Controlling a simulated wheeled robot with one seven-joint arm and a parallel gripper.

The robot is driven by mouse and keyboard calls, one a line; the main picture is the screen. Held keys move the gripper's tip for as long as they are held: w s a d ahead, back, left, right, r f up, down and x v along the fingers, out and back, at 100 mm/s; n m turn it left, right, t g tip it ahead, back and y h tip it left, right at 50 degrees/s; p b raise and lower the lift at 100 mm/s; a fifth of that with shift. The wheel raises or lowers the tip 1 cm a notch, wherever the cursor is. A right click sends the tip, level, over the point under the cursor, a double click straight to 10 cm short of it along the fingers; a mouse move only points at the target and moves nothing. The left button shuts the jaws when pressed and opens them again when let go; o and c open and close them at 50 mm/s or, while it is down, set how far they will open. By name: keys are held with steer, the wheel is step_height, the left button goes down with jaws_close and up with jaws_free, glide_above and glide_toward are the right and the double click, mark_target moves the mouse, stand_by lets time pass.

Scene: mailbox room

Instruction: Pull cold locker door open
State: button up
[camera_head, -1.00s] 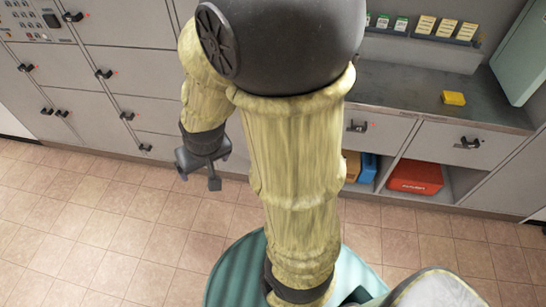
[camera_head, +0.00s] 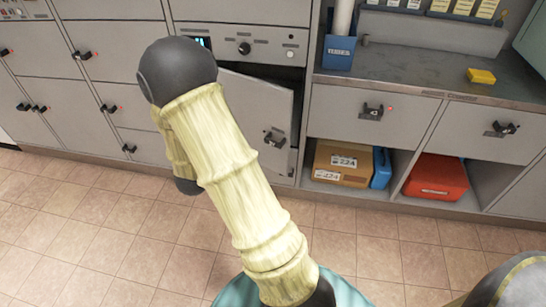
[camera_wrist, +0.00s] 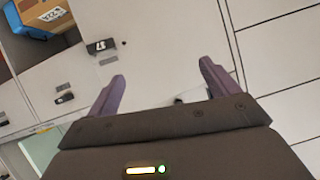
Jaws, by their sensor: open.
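The grey cold locker door (camera_head: 262,112) is below a panel with a dial and a small blue display. It stands slightly ajar, with a dark gap along its top edge. Its dark handle (camera_head: 274,138) is near its right edge. My arm covers the door's left part in the head view. My gripper is hidden behind the arm there. In the wrist view my gripper (camera_wrist: 161,71) is open, its two purple fingers apart with nothing seen between them. A pale panel lies beyond the fingers; a small dark part shows near the right finger, but I cannot tell what it is.
Right of the door are a drawer (camera_head: 358,116), a cardboard box (camera_head: 342,163) and a red case (camera_head: 436,178) under the counter (camera_head: 420,72). Closed lockers (camera_head: 105,62) stand at left. The tiled floor (camera_head: 75,225) in front is clear.

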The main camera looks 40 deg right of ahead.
mark_target(272, 144)
steer(key=s+d+f+m+g+h+b, duration=0.1)
steer(key=s+d+f+h+b, duration=0.1)
steer(key=d+f+h+b, duration=0.1)
steer(key=s+d+f+m+g+h+b, duration=0.1)
steer(key=s+d+f+m+h+b, duration=0.1)
steer(key=f+h+b, duration=0.3)
step_height(272, 144, down, 4)
steer(key=shift+s+d+f+g+b, duration=0.1)
steer(key=shift+s+d+g+b, duration=0.3)
steer(key=shift+b, duration=0.65)
steer(key=b+x, duration=0.4)
steer(key=x, duration=1.2)
steer(key=shift+d+f, duration=0.1)
steer(key=shift+d, duration=0.05)
steer(key=shift+w+d+b, duration=0.3)
steer(key=shift+d, duration=0.25)
steer(key=shift+a, duration=0.1)
steer(key=c, duration=1.4)
